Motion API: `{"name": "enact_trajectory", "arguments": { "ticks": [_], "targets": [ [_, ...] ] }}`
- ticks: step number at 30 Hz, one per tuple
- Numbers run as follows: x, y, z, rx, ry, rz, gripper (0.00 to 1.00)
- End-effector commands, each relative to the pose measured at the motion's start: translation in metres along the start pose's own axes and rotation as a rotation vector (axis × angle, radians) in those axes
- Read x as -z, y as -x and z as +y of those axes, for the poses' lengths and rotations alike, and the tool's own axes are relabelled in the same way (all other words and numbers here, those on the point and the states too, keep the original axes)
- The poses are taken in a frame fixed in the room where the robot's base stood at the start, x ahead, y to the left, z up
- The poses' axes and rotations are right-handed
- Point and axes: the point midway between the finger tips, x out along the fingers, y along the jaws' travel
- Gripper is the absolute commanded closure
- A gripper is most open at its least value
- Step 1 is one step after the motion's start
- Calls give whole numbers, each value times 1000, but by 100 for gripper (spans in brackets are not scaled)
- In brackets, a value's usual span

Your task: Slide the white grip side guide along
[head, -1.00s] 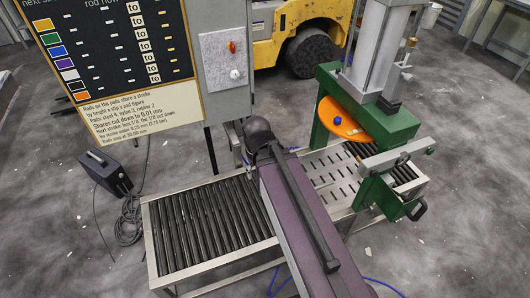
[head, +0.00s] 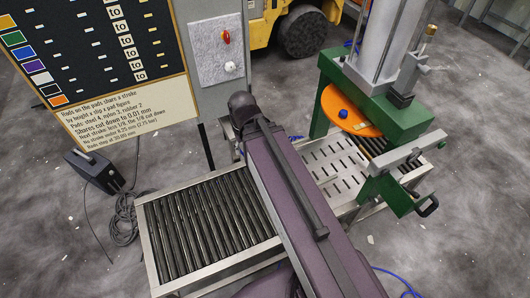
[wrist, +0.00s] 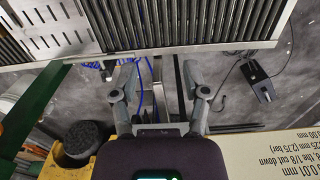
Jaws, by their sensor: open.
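I cannot make out a white-gripped side guide for certain in either view. A pale metal bar (head: 409,152) is on the green bracket of the press at the right, with a black handle (head: 428,207) below it. A small dark and pale fitting (wrist: 106,70) shows under the bed edge in the wrist view; I cannot tell what it is. My gripper (wrist: 161,75) is open and empty, its two fingers spread near the edge of the roller bed (wrist: 160,50). In the head view my arm hides most of it.
The roller conveyor (head: 147,240) runs across to a slotted plate (head: 332,165) and the green press (head: 405,122) with an orange disc (head: 349,112). A grey control box (head: 217,95), a sign board (head: 130,95), a black case (head: 95,172) with cable and a yellow forklift (head: 265,30) stand around.

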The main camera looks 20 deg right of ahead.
Motion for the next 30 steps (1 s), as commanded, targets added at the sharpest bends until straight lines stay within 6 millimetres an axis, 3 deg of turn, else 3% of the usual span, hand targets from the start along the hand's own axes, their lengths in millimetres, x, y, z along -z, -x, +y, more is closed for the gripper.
{"name": "enact_trajectory", "arguments": {
  "ticks": [14, 20, 30],
  "targets": [
    [2, -8, 1, -14, -7, -2, 40],
    [10, -32, 4, -74, -28, -8, 40],
    [32, -93, 23, -262, -119, -9, 40]
  ]
}}
